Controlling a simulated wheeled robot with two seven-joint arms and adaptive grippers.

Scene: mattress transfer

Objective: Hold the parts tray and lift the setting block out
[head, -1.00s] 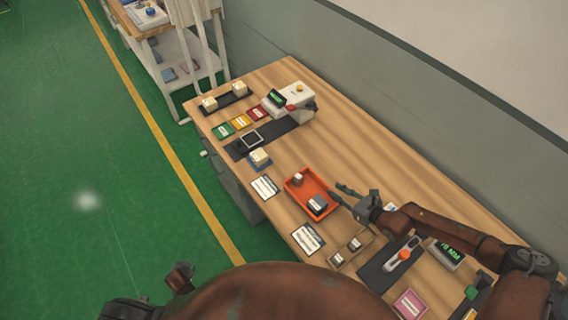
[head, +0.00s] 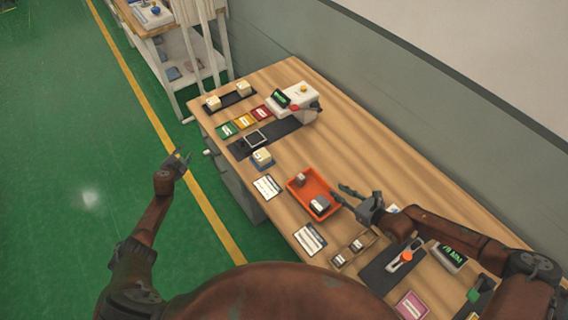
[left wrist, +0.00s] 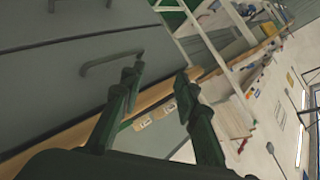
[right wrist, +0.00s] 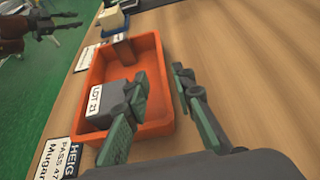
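The orange parts tray (head: 314,186) lies on the table; it also fills the middle of the right wrist view (right wrist: 152,58). Inside are a dark grey block with a white "LOT 21" label (right wrist: 100,101), also in the head view (head: 320,205), and a smaller grey-brown block (right wrist: 123,51). I cannot tell which is the setting block. My right gripper (right wrist: 160,76) is open at the tray's right side, one finger seen over the tray, the other outside its right wall. My left gripper (head: 182,157) is open and empty, left of the table over the floor; its fingers show in the left wrist view (left wrist: 160,80).
Labelled cards (head: 310,239) lie left of the tray. Small blocks in a holder (head: 353,248) and a dark mat (head: 384,270) are nearer. A white device (head: 296,103) and coloured cards (head: 244,122) are farther back. The table right of the tray is mostly clear.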

